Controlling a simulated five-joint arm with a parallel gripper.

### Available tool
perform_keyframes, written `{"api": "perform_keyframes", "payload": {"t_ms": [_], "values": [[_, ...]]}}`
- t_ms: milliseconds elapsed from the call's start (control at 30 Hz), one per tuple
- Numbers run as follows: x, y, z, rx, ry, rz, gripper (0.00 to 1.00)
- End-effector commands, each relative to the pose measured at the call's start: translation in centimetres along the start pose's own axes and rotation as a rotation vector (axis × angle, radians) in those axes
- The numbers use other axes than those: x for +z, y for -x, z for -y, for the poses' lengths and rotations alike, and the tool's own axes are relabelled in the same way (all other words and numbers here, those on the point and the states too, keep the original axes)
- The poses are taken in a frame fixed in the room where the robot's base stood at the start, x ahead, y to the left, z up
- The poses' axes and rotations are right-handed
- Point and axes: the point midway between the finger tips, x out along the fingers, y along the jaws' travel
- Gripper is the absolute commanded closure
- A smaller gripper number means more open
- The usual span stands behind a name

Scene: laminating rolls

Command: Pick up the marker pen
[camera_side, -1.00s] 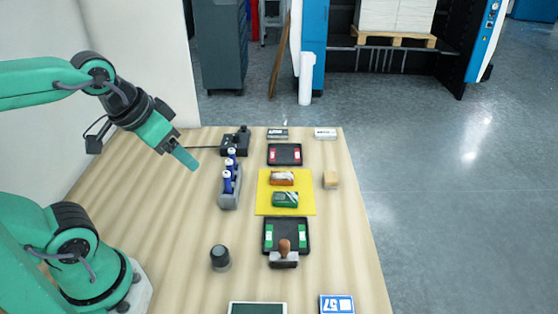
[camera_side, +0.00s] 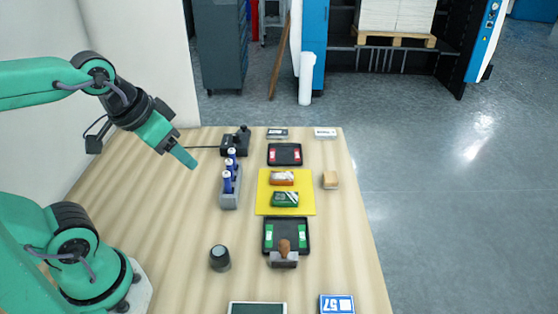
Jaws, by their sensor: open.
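Several blue pen-like pieces with white tops (camera_side: 228,183) stand upright in a grey holder (camera_side: 231,200) near the middle of the table. They look like markers, but they are too small to be sure. I cannot pick out any other marker pen. My gripper (camera_side: 190,163) hangs above the table to the left of the holder, pointing down and right, apart from everything. Its jaws are open with nothing visible between them, though the gap is hard to see from this side.
A black device (camera_side: 236,143) with a cable stands behind the holder. To the right, a yellow mat (camera_side: 263,205) bears an orange and a green pack. Black trays (camera_side: 271,162) (camera_side: 268,248), a wooden-handled stamp (camera_side: 284,257) and a dark round knob (camera_side: 220,258) surround it. The table's left side is clear.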

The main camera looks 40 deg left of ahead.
Motion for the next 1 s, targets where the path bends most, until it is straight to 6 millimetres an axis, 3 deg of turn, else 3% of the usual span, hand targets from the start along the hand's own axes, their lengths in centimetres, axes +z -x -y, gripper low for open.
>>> {"api": "perform_keyframes", "payload": {"t_ms": [67,567,1000], "values": [[0.0,0.0,0.0,0.000,0.000,0.000,0.57],[-0.7,-0.2,0.3,-0.005,-0.003,0.019,0.57],[-5.8,-2.8,2.5,-0.027,-0.036,0.149,0.57]]}}
